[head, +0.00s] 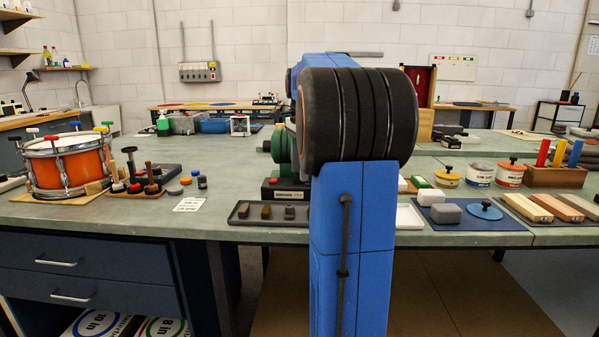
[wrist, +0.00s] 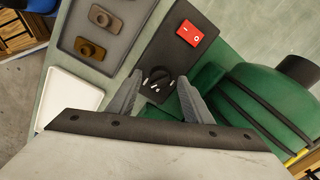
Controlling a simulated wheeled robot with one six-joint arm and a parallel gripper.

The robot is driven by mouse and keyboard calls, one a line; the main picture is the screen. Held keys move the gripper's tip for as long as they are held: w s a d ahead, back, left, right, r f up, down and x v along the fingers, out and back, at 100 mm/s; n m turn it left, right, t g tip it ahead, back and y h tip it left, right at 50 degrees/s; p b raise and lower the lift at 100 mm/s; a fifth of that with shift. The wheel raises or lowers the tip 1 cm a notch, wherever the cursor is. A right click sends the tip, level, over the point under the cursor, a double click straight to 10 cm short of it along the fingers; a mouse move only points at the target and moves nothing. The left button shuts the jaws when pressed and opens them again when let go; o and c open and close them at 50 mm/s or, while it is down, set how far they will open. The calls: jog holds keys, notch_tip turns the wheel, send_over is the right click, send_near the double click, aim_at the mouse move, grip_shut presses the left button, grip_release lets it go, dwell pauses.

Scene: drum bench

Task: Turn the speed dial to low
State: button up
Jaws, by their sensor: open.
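The speed dial (wrist: 159,74) is a small round black knob on a dark control panel in the wrist view, with short white marks beside it. A red rocker switch (wrist: 190,33) sits on the same panel. My gripper (wrist: 160,79) is open, one grey finger on each side of the dial, with nothing clearly held. I cannot tell whether the fingers touch the dial, and its setting is too small to read. The green machine (wrist: 275,100) is right of the panel and shows partly in the head view (head: 281,150). My arm hides the gripper and dial there.
A grey tray (head: 243,220) with several small blocks lies beside the machine. A white tray (wrist: 66,98) is close to my gripper's left. An orange drum (head: 68,168) stands at the left of the bench. Pots (head: 480,175) and wooden blocks (head: 527,208) occupy the right.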

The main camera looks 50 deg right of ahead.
jog(key=shift+f, duration=0.65)
jog(key=c, duration=1.1)
jog(key=shift+o, duration=0.2)
